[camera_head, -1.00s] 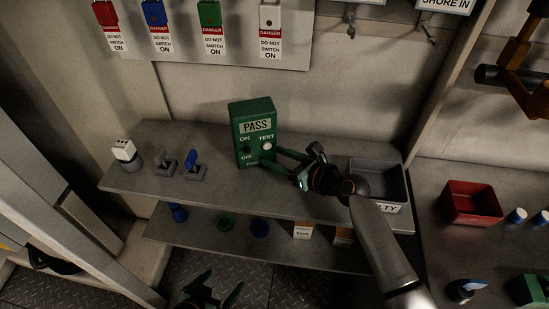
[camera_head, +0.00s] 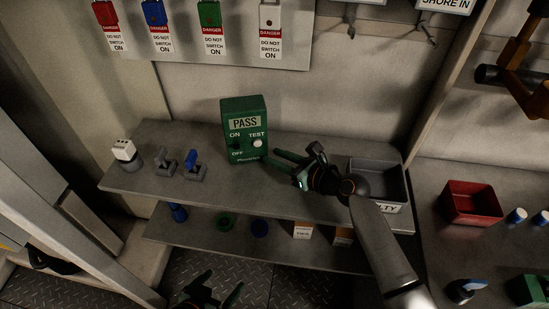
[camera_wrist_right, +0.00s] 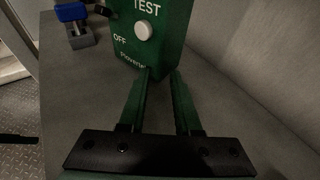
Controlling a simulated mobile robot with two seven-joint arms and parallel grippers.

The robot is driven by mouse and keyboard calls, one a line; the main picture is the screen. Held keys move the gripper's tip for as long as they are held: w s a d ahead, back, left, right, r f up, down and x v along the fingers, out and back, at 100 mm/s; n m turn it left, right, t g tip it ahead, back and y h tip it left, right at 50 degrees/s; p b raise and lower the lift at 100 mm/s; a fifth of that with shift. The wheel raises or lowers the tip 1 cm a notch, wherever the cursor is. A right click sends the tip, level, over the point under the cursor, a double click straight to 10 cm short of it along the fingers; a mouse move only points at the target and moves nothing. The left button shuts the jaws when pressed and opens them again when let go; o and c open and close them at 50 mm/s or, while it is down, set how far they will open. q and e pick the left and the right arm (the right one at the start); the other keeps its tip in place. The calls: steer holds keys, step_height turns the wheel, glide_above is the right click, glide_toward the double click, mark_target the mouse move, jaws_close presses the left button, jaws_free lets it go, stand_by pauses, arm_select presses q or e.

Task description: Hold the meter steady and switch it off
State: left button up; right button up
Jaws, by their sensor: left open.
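The green meter (camera_head: 244,130) stands upright on the grey shelf, its display reading PASS. Its dark knob (camera_head: 236,145) sits between ON and OFF; I cannot tell which way it points. A white TEST button (camera_head: 257,143) is to the right, and it also shows in the right wrist view (camera_wrist_right: 143,30). My right gripper (camera_head: 275,159) is open and empty, just right of the meter's lower right edge. In the right wrist view its parted fingertips (camera_wrist_right: 161,75) are close to that edge; contact is unclear. My left gripper (camera_head: 222,284) is open and empty, low in front of the shelf.
The shelf (camera_head: 230,188) holds small switches (camera_head: 194,168) left of the meter and a grey bin (camera_head: 378,182) behind my right arm. A lower shelf (camera_head: 190,238) holds small parts. Tags hang on a panel (camera_head: 185,50) above. A red bin (camera_head: 472,203) stands at right.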

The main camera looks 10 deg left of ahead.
steer(key=o, duration=1)
